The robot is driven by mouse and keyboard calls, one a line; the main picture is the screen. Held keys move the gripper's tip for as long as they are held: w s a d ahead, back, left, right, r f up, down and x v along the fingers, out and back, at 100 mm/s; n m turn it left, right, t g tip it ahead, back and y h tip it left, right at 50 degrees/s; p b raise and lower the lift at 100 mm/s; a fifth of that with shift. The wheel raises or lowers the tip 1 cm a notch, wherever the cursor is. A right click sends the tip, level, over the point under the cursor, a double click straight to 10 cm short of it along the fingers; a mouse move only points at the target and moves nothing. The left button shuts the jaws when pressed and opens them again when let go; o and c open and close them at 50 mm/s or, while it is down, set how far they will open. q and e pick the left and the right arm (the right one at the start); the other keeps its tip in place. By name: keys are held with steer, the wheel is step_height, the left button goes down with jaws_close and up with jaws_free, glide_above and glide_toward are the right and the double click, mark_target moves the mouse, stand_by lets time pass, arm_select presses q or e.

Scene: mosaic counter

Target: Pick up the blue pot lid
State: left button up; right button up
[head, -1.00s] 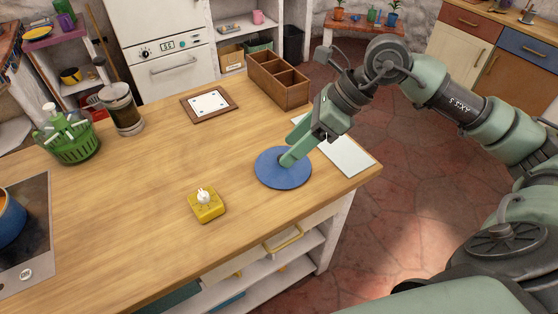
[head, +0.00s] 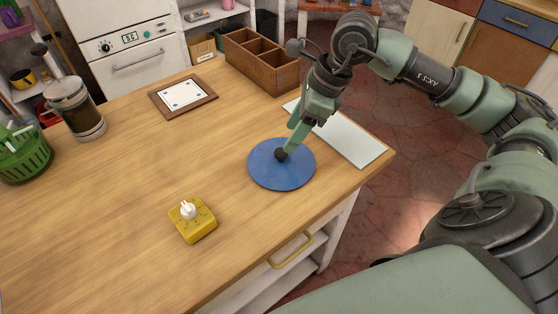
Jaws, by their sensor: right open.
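The blue pot lid (head: 272,176) lies flat on the wooden counter near its right front edge, in the head view. It is a round disc with a dark knob in the middle. My right gripper (head: 290,146) points down at the knob from the upper right. Its green fingers are open, with the tips right at the knob. I cannot tell whether they touch it or are on either side of it. My left gripper is out of view.
A pale sheet (head: 350,140) lies beside the lid. A wooden divided box (head: 262,65), framed tile (head: 183,96), glass jar (head: 76,110) and green basket (head: 22,157) stand farther off. The counter's middle is clear.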

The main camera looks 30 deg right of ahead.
mark_target(281, 151)
steer(key=shift+a+f, duration=0.25)
steer(key=shift+f, duration=0.1)
steer(key=p+x, duration=0.1)
steer(key=x, duration=0.2)
steer(key=shift+a+f+p, duration=0.2)
steer(key=shift+f+p, duration=0.1)
steer(key=shift+w+f, duration=0.15)
steer(key=shift+f, duration=0.35)
jaws_close()
steer(key=shift+r, duration=0.1)
stand_by(0.4)
